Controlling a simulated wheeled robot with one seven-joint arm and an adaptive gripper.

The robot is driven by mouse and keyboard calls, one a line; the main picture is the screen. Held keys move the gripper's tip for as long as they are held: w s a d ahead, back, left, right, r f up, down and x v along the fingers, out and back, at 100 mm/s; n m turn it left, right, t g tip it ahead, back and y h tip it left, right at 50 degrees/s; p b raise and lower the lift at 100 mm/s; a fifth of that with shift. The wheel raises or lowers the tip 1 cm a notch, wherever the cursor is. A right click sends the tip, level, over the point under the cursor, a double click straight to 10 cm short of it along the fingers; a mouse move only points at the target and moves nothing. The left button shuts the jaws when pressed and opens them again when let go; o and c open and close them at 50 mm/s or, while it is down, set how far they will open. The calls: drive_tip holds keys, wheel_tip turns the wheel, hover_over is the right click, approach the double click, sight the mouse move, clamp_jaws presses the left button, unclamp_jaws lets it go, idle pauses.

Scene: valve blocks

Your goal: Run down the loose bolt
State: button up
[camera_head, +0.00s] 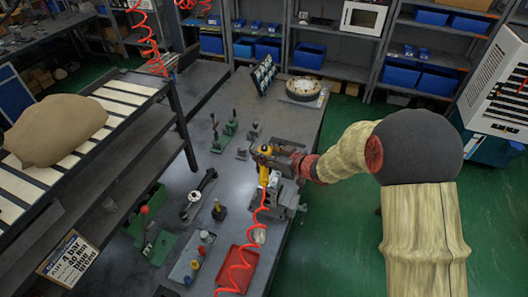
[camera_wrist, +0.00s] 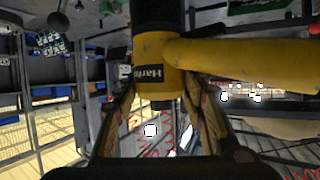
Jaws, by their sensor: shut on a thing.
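My gripper (camera_head: 272,155) is shut on a yellow and black power tool (camera_head: 264,174) with a red coiled hose. In the wrist view my two fingers (camera_wrist: 160,108) close around the body of the tool (camera_wrist: 150,60), and its yellow handle reaches right. In the head view the tool is at a grey vise (camera_head: 290,198) with a metal block (camera_head: 274,180) in it. Tool and gripper partly cover the block. I cannot make out the loose bolt, nor whether the tool's tip touches anything.
The grey bench (camera_head: 225,195) holds a red tray (camera_head: 238,268), a long wrench-like tool (camera_head: 198,195), small fixtures and a round flange (camera_head: 303,90). A rack with a brown sack (camera_head: 55,128) stands left. Green floor lies open to the right.

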sight(264, 146)
drive_tip(key=shift+w+f+b, duration=0.1)
drive_tip(key=shift+f+b, duration=0.4)
drive_tip(key=shift+f, duration=0.2)
idle(0.5)
drive_tip(key=shift+r, duration=0.1)
idle(0.5)
drive_tip(key=shift+f, duration=0.65)
idle(2.7)
drive_tip(key=shift+r+p, duration=0.2)
drive_tip(key=shift+p, duration=0.1)
idle(1.0)
drive_tip(key=shift+r+p, duration=2.75)
drive_tip(key=shift+r, duration=0.8)
